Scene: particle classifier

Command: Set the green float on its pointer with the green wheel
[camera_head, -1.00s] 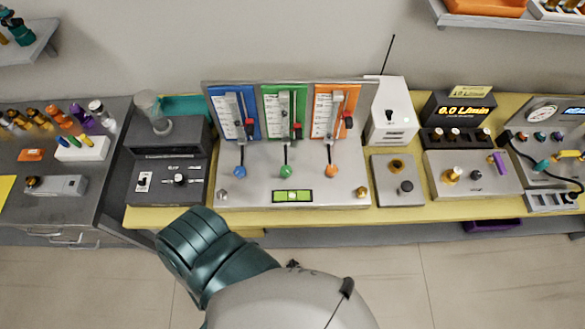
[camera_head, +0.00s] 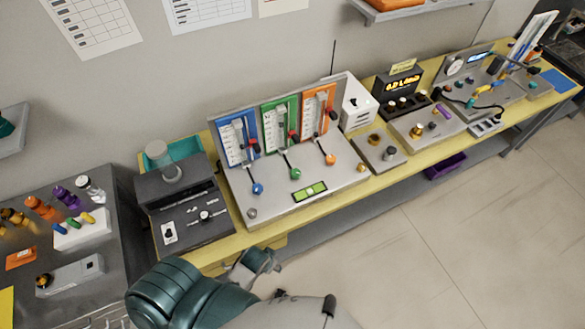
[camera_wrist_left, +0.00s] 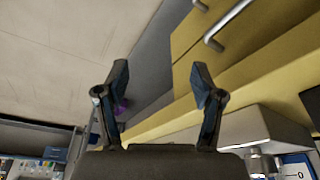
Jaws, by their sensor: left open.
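The green flow meter panel (camera_head: 283,125) stands between a blue and an orange one on a metal stand in the head view. Its green wheel (camera_head: 295,174) sits on the base below it. A red pointer (camera_head: 295,137) shows at the panel's right side. The float in the tube is too small to make out. My left gripper is open and empty in the left wrist view (camera_wrist_left: 160,80), in front of the bench's yellow edge and drawers. It is clear of the wheel. My right gripper is not in view.
A blue wheel (camera_head: 257,189) and an orange wheel (camera_head: 330,160) flank the green one. A green bubble level (camera_head: 310,191) lies in front. A dark grey device (camera_head: 188,202) stands to the left. The floor before the bench is free.

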